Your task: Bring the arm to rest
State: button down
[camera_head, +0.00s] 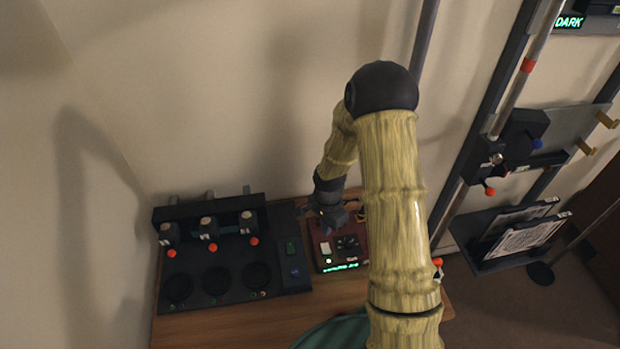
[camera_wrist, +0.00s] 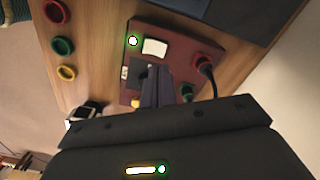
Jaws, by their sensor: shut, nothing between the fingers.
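My arm reaches forward over the wooden table, bent at a dark elbow joint. My gripper (camera_head: 328,228) hangs low in the head view, over or just beside a dark red box. In the wrist view my gripper (camera_wrist: 158,88) shows as dark fingers close together, with nothing visible between them. The red box (camera_wrist: 186,44) lies beyond the fingers. It has a white pad, a green light and red and green knobs or plugs. The same red box (camera_head: 321,254) shows a lit green display in the head view. I cannot tell whether the fingertips touch it.
A black station (camera_head: 235,285) with several round wells and red-tipped parts stands left on the table (camera_head: 250,329). Red, green and yellow rings (camera_wrist: 64,46) lie on the wood.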

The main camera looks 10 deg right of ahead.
jog(key=shift+r, duration=0.1)
jog(key=s+r+n+t, duration=0.2)
jog(key=s+r+n, duration=1)
jog(key=r, duration=0.7)
jog(key=shift+s+r+t, duration=0.2)
jog(key=shift+s+t, duration=0.1)
jog(key=shift+s, duration=0.9)
jog(key=shift+d, duration=0.1)
